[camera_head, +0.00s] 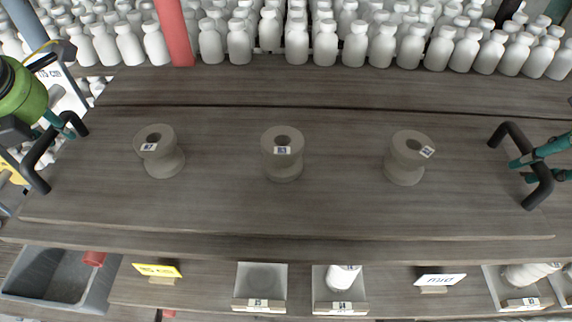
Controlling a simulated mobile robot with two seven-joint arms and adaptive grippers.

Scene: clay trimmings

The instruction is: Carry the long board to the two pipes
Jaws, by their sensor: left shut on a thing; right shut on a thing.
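The long board (340,205) is a dark wood-grain plank lying across the view, with a black bar handle at each end. My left gripper (64,124) is shut on the left handle (40,160). My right gripper (522,162) is shut on the right handle (515,136). Three grey-brown clay spools stand upright on the board: a left one (172,163), a middle one (284,171) and a right one (405,174), each with a small label. A red upright pipe (176,32) stands behind at the left. I cannot tell whether it is one of the two pipes.
Several rows of white bottles (326,43) stand at the back. A wooden surface (350,82) lies beyond the board. In front are a grey bin (50,273), a yellow sign (157,270), a white sign (440,280) and small trays, one holding a white piece (343,278).

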